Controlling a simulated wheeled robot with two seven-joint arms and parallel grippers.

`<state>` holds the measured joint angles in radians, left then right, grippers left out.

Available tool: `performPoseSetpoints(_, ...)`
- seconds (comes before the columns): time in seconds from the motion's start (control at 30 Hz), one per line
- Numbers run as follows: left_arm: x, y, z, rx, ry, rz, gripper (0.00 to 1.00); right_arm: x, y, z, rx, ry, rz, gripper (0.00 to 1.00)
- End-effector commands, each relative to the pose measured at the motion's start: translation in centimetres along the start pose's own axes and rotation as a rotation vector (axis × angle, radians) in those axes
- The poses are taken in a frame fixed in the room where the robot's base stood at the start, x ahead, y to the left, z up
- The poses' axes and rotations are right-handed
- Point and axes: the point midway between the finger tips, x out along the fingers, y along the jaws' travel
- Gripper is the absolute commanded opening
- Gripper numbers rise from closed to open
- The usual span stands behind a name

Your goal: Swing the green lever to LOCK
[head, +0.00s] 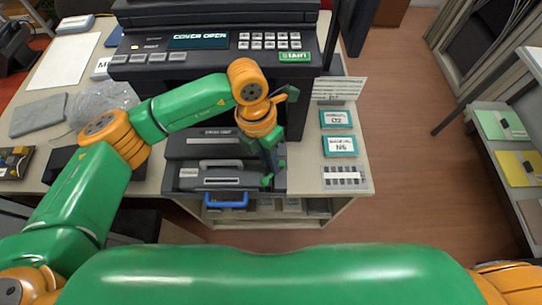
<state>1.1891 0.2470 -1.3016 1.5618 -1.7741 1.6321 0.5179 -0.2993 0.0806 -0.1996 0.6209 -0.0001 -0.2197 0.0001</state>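The printer (215,45) stands at the back of the table, and its display (198,41) reads COVER OPEN. Its lower front is open, with a dark cartridge unit (208,180) with a light handle bar in the opening. My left gripper (271,173) points down at the right end of this unit. Small green parts show around its fingertips, and I cannot tell finger from lever there. The green lever and any LOCK mark are not clearly seen and may be hidden by the gripper. Whether the fingers are open or shut is unclear. My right gripper is out of view.
Teal-labelled boxes (340,146) and a grey tray (345,180) lie right of the printer. A clear plastic bag (103,97) and a grey pad (38,115) lie left. The floor at right is free.

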Motion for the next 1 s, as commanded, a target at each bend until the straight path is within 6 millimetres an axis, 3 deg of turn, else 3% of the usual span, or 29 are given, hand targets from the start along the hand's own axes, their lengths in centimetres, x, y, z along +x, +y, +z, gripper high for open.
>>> performPoseSetpoints(0.2, 2.6, 0.0, 0.0, -0.001, 0.001, 0.000, 0.23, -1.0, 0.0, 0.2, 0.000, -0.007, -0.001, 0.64)
performPoseSetpoints(0.43, 2.9, 0.0, 0.0, 0.000, -0.001, 0.000, 0.23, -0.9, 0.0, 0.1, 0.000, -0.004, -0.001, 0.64)
performPoseSetpoints(0.5, 2.9, 0.0, 0.0, 0.000, -0.001, 0.000, 0.04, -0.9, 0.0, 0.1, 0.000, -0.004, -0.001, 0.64)
performPoseSetpoints(0.53, 2.9, 0.0, 0.0, 0.000, -0.001, 0.000, 0.00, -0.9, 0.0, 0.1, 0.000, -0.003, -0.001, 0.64)
performPoseSetpoints(0.83, 2.9, 0.0, 0.0, 0.006, 0.000, 0.000, 0.00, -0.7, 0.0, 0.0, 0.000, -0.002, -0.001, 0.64)
performPoseSetpoints(1.0, 3.2, 0.2, 0.1, 0.051, 0.007, 0.001, 0.00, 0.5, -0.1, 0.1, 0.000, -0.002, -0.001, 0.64)
